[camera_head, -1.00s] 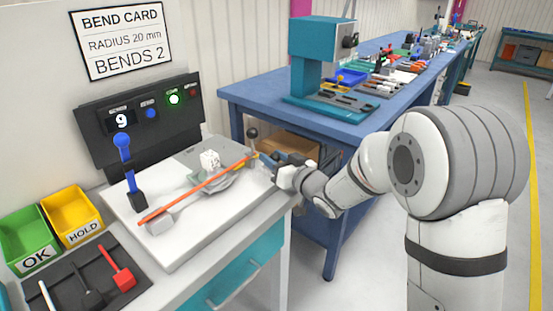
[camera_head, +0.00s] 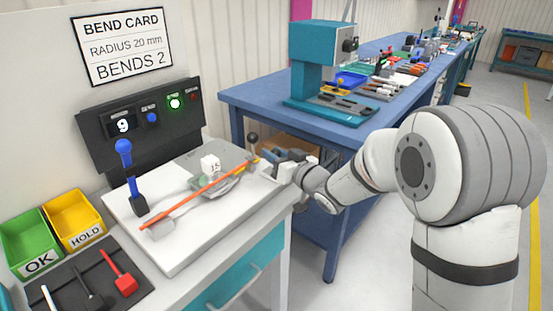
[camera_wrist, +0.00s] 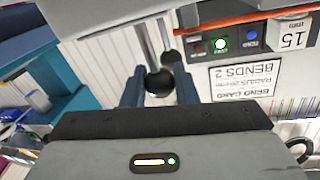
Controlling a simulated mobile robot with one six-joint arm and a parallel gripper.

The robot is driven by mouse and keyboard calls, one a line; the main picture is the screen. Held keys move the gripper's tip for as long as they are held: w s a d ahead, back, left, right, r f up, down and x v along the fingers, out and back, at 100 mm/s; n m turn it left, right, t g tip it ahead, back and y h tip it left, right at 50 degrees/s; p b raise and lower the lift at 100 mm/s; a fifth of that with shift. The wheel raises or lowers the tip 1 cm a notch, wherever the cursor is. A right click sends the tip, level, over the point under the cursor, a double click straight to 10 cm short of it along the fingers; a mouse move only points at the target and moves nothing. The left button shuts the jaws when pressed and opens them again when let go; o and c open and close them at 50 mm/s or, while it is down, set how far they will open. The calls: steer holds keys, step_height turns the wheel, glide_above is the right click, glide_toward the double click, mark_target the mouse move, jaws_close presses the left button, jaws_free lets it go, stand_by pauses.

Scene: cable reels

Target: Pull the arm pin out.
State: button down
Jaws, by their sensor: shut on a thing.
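My gripper (camera_wrist: 158,92) is shut on a black ball knob (camera_wrist: 160,83) at the end of a thin steel rod, which looks like the arm pin. The knob sits between the two blue-grey fingers. A second black knob (camera_wrist: 171,58) on another rod shows just beyond it. In the head view my gripper (camera_head: 265,157) is at the right end of the bender on the white bench top, and a dark knob (camera_head: 252,137) stands beside it. The orange tube (camera_head: 200,193) lies across the bender. How deep the held pin sits is hidden.
A white block marked 15 (camera_head: 210,165) stands on the bender. A blue-handled lever (camera_head: 130,175) stands left. The black panel (camera_head: 140,122) shows 9 and a lit green lamp. Green (camera_head: 37,262) and yellow (camera_head: 86,236) bins are at front left. A blue bench (camera_head: 330,118) is behind my arm.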

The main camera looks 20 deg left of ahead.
steer(key=shift+r, duration=0.2)
steer(key=c, duration=1.2)
jaws_free()
steer(key=v, duration=0.7)
steer(key=shift+s+d, duration=0.3)
